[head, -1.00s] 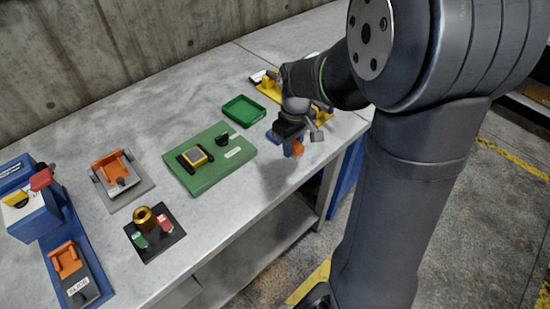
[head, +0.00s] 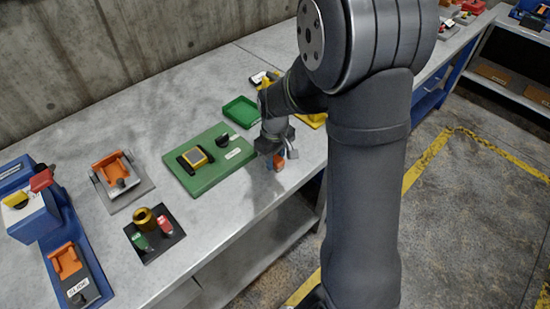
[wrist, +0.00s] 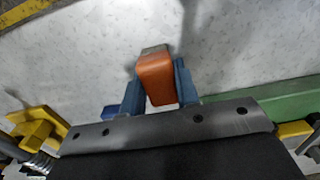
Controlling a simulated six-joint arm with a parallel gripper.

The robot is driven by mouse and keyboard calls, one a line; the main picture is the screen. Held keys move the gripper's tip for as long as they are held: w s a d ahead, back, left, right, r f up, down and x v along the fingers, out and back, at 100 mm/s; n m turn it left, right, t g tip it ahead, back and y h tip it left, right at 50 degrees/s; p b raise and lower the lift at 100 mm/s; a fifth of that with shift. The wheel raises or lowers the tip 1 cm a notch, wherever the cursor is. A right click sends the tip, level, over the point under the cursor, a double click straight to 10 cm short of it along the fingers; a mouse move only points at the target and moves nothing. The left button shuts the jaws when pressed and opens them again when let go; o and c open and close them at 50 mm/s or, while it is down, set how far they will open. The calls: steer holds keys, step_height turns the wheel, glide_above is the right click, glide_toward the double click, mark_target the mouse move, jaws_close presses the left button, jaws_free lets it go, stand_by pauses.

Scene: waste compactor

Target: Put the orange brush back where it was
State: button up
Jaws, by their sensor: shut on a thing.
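The orange brush (wrist: 157,79) sits between the two blue fingers of my gripper (wrist: 158,88) in the wrist view, with a greyish end showing beyond the orange part. In the head view the brush (head: 279,161) shows as a small orange patch below my gripper (head: 275,160), near the front edge of the bench. My gripper is shut on it. The brush appears to be above the bench top, but the exact height is unclear. Where the brush stood before cannot be told from these frames.
A green tray (head: 240,112) lies behind my gripper. Farther left are an orange clamp fixture (head: 114,170) and a black plate with a brass cup (head: 144,218). Yellow parts lie behind my arm.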

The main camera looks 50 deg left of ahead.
mark_target(275, 157)
steer(key=o, duration=1)
steer(key=shift+f, duration=0.15)
steer(key=shift+c, duration=0.2)
step_height(275, 157, up, 12)
steer(key=shift+r, duration=0.2)
